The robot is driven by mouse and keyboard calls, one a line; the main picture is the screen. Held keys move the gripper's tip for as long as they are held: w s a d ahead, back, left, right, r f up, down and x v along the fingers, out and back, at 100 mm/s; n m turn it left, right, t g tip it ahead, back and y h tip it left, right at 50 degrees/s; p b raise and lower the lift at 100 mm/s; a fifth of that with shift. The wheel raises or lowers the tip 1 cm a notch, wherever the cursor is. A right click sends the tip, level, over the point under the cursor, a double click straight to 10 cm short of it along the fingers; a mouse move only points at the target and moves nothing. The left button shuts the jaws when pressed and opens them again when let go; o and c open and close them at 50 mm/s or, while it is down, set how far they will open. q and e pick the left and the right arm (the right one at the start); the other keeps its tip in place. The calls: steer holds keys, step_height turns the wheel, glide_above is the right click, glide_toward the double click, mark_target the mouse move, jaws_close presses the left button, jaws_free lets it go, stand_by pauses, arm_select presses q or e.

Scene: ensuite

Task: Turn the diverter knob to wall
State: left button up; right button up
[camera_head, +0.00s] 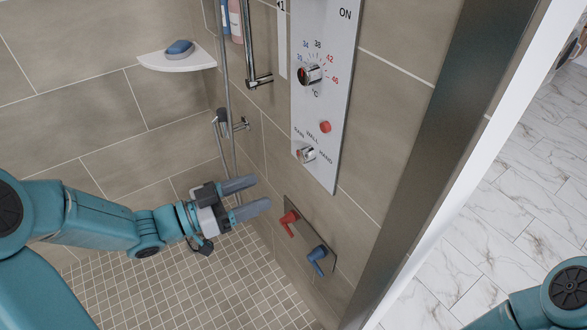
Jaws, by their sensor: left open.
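The diverter knob (306,155) is a small chrome knob low on the white shower panel (328,100). The labels RAIN, WALL and HAND are printed around it. Its pointer seems to face left, towards RAIN, but it is too small to be sure. My left gripper (262,193) is open and empty, below and to the left of the knob and apart from it. Its fingers point right, towards the wall. Part of my right arm (545,300) shows at the lower right corner; its gripper is out of view.
Above the knob are a red button (325,127) and a chrome temperature knob (309,74). Below the panel, a plate carries a red lever (288,222) and a blue lever (318,258). A vertical rail (251,50) and hose are left. A corner shelf (176,62) holds blue soap (179,47).

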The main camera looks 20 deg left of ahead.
arm_select(q)
steer(key=a+t+y, duration=0.1)
steer(key=a+y, duration=0.1)
steer(key=a, duration=0.2)
glide_toward(300, 157)
steer(key=shift+n, duration=0.3)
steer(key=x, duration=0.9)
steer(key=shift+w+d, duration=0.2)
steer(key=shift+d, duration=0.05)
steer(key=shift+c, duration=0.3)
steer(key=c, duration=1)
